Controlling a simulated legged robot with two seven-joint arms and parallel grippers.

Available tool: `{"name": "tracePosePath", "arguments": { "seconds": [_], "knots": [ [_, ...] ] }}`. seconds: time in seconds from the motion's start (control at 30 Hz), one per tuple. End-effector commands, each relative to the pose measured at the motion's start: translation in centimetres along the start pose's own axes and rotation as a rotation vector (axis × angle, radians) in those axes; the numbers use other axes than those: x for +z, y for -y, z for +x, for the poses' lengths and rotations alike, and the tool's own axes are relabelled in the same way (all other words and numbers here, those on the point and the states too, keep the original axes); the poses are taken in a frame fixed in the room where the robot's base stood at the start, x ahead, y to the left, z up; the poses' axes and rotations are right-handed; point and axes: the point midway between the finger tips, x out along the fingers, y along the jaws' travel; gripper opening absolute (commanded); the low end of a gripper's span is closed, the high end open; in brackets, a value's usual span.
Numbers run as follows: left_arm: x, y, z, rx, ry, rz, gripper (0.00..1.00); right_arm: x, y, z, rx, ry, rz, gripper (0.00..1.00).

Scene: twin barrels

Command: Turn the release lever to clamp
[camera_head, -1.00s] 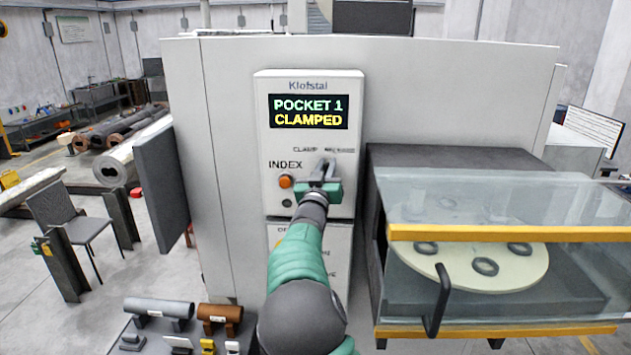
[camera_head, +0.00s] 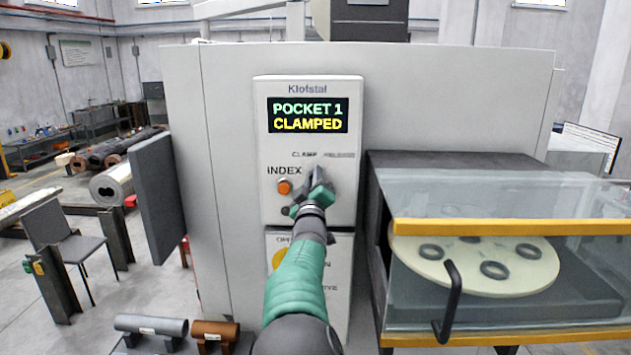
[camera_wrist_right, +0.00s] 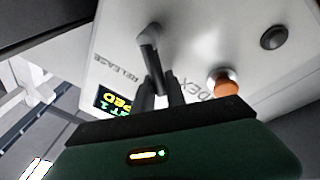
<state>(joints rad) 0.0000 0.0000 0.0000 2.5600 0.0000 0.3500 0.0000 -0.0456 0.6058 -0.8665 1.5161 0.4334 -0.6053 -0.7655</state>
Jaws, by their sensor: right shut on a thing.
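The grey release lever (camera_wrist_right: 152,55) stands out from the white control panel (camera_head: 343,220) in the right wrist view. My right gripper (camera_head: 318,178) is at the panel, just right of the INDEX button; its dark fingers (camera_wrist_right: 160,95) are shut on the lever. In the head view the gripper hides most of the lever. The display (camera_head: 308,115) reads "POCKET 1 CLAMPED". A "CLAMP" label shows above the gripper, and "RELEASE" can be read in the wrist view. My left gripper is not in view.
The orange INDEX button (camera_head: 284,187) is close to the gripper's left and shows in the wrist view (camera_wrist_right: 223,82). A dark round button (camera_wrist_right: 273,38) is nearby. A glass guard with a yellow rail (camera_head: 500,227) covers a round plate with rings at the right.

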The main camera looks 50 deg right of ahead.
Motion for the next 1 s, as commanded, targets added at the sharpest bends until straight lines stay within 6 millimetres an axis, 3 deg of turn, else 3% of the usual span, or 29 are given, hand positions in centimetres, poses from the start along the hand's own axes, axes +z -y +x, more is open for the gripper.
{"name": "tracePosePath", "arguments": {
  "seconds": [0.43, 0.47, 0.6, 1.0],
  "knots": [
    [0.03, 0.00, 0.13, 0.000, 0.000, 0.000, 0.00, 0.23, 0.56, -0.11, -0.011, 0.003, -0.014, 0.00],
    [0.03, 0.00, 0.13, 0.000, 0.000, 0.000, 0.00, 0.24, 0.56, -0.11, -0.011, 0.003, -0.014, 0.17],
    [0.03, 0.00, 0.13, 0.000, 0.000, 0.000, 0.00, 0.21, 0.46, -0.09, -0.009, 0.002, -0.013, 0.36],
    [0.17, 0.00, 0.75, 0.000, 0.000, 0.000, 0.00, 0.20, 0.20, -0.90, -0.004, -0.001, -0.009, 0.38]
  ]
}}
